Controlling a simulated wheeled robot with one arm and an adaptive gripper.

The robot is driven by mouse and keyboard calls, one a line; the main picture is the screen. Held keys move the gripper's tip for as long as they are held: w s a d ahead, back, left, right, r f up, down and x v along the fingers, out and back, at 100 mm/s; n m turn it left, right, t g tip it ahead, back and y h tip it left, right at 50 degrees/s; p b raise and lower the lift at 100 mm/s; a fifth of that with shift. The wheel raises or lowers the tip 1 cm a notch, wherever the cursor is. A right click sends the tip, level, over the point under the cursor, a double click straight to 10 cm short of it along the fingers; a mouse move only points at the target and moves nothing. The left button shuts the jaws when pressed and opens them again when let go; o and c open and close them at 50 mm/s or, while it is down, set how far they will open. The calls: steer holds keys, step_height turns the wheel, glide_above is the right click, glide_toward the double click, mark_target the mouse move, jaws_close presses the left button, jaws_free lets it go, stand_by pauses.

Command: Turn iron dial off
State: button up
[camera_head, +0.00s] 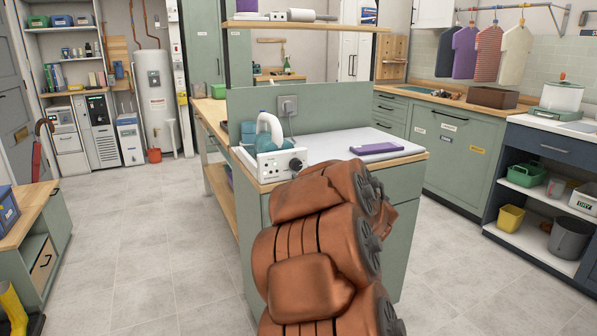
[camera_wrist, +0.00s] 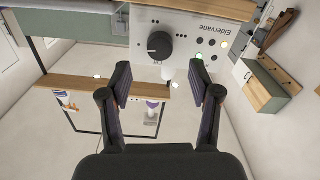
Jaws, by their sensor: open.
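The iron (camera_head: 270,132) with a white handle stands on its white base unit (camera_head: 268,169) on the ironing counter. The black dial (camera_wrist: 159,45) is on the unit's white front panel (camera_wrist: 190,20), and it also shows small in the head view (camera_head: 296,165). The panel appears upside down in the wrist view, with small marks around the dial that are too small to read surely. My gripper (camera_wrist: 160,76) is open and empty, facing the panel. Its two fingers are spread to either side of the dial's line, apart from it. My arm hides the gripper in the head view.
A purple folded cloth (camera_head: 377,149) lies on the white ironing surface (camera_head: 345,139) right of the unit. A wooden edge (camera_wrist: 75,82) runs along the counter front. A green back panel with a socket (camera_head: 288,106) stands behind.

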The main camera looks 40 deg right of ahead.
mark_target(297, 167)
steer(key=shift+b+x, duration=0.3)
steer(key=shift+x, duration=2.75)
steer(key=shift+c, duration=0.3)
steer(key=shift+a, duration=0.1)
steer(key=c, duration=1.1)
